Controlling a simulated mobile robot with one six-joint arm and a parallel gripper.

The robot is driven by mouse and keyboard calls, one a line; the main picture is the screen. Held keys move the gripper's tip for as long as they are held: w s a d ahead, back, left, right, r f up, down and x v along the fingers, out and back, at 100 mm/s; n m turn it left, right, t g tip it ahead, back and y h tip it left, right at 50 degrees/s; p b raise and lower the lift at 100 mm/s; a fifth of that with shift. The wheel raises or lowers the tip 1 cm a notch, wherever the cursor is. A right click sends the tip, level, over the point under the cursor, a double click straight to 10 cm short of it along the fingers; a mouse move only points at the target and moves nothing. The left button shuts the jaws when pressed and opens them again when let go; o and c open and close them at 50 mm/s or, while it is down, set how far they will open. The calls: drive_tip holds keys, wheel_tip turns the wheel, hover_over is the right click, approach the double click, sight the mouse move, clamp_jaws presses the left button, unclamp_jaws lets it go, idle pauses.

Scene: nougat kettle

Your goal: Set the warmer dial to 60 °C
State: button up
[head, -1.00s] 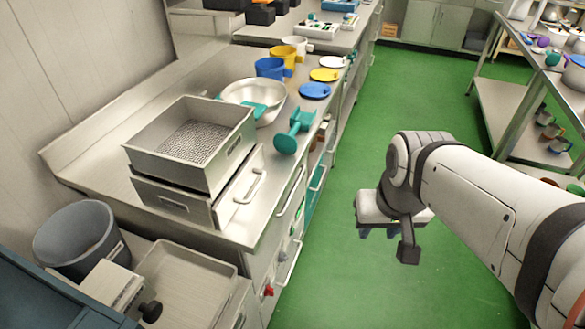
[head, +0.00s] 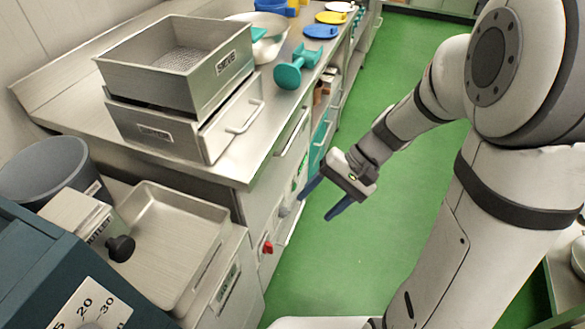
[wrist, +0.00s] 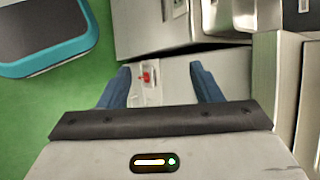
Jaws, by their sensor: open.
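A small red knob (head: 267,248) sits on the front face of the counter in the head view. It also shows in the wrist view (wrist: 147,77), on a pale plate, between my fingers but beyond them. At the lower left of the head view, part of a white scale plate (head: 90,308) with 20 and 30 shows on a dark teal machine. I cannot read a 60 mark or tell which control is the warmer dial. My gripper (head: 317,205) is open and empty, up and to the right of the red knob, with its blue fingers pointing down and left, apart from the counter.
A steel sieve box (head: 180,65) stands on a drawer unit with a handle. A steel tray (head: 172,240), a grey bin (head: 50,170) and a black knob (head: 121,248) are at the left. Drawer handles jut from the counter front. The green floor (head: 400,190) beside it is clear.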

drive_tip(key=w+a+f+m+t+y+b, duration=0.1)
drive_tip(key=w+f+m+y+b, duration=0.15)
drive_tip(key=w+f+b, duration=0.45)
drive_tip(key=w+a+f+m+t+y+b, duration=0.1)
drive_tip(key=w+a+f+y+b, duration=0.2)
drive_tip(key=f, duration=0.9)
drive_tip(key=m+t+y+b, duration=0.4)
drive_tip(key=m+t+b, duration=0.2)
drive_tip(key=t+b, duration=0.15)
approach(284, 213)
drive_tip(key=f, duration=0.1)
drive_tip(key=b+x, duration=0.3)
drive_tip(key=x, duration=0.5)
drive_tip(key=shift+w+f, duration=0.2)
drive_tip(key=shift+w, duration=0.25)
